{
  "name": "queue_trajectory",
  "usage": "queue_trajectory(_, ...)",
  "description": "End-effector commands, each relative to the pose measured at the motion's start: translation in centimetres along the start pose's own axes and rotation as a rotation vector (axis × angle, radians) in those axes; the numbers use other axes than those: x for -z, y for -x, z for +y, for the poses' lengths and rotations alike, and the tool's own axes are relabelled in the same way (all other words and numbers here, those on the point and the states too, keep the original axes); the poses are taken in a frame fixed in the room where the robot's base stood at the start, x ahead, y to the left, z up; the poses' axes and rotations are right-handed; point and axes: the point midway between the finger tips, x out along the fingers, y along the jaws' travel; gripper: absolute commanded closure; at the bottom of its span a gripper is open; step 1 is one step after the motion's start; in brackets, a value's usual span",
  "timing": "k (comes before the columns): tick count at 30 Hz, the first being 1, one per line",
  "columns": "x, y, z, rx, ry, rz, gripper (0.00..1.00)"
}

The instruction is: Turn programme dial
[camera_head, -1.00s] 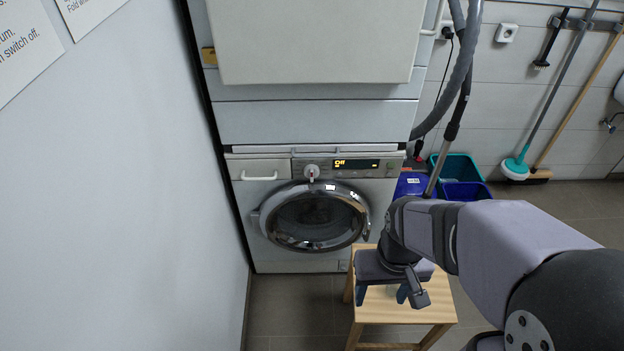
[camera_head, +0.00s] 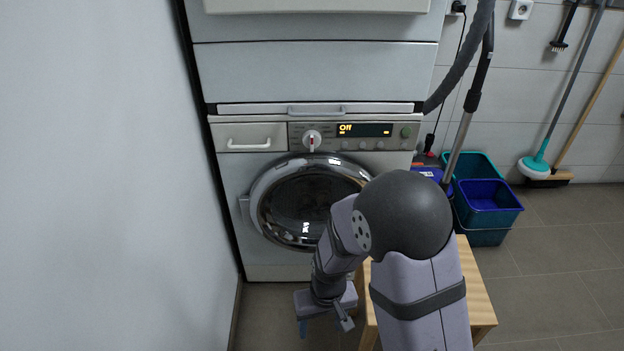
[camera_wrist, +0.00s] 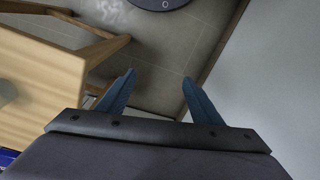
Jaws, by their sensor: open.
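The programme dial (camera_head: 312,140) is a round white knob with a red mark, on the control panel of the lower machine, left of the lit display (camera_head: 364,130) that reads "Off". My gripper (camera_head: 323,326) hangs low in front of the machine, well below the dial and apart from it. In the wrist view my gripper (camera_wrist: 158,84) shows two blue fingers spread apart with nothing between them. The dial does not show in the wrist view.
The round door (camera_head: 305,200) is shut, partly hidden by my arm. A wooden stool (camera_head: 478,290) stands under my arm and also shows in the wrist view (camera_wrist: 40,75). Blue and teal bins (camera_head: 490,196) stand at the right. A plain wall (camera_head: 100,180) bounds the left.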

Motion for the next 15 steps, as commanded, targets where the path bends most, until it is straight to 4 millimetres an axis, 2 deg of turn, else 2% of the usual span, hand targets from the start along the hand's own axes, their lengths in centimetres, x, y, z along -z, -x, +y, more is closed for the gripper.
queue_trajectory(1, 3.4, -2.1, -0.5, 0.007, -0.007, 0.099, 0.40)
queue_trajectory(2, 5.5, -2.3, -0.7, 0.010, -0.014, 0.164, 0.40)
queue_trajectory(3, 8.3, -2.0, -0.9, 0.012, -0.023, 0.254, 0.40)
queue_trajectory(5, 12.5, -0.9, -0.9, 0.012, -0.040, 0.391, 0.40)
queue_trajectory(6, 15.2, 0.3, -0.7, 0.009, -0.053, 0.487, 0.40)
queue_trajectory(8, 19.1, 2.5, -0.4, 0.002, -0.071, 0.632, 0.40)
queue_trajectory(9, 21.5, 4.4, -0.1, -0.006, -0.081, 0.733, 0.40)
queue_trajectory(12, 26.4, 9.6, 0.8, -0.033, -0.110, 0.971, 0.40)
queue_trajectory(15, 29.3, 14.6, 1.9, -0.072, -0.135, 1.175, 0.40)
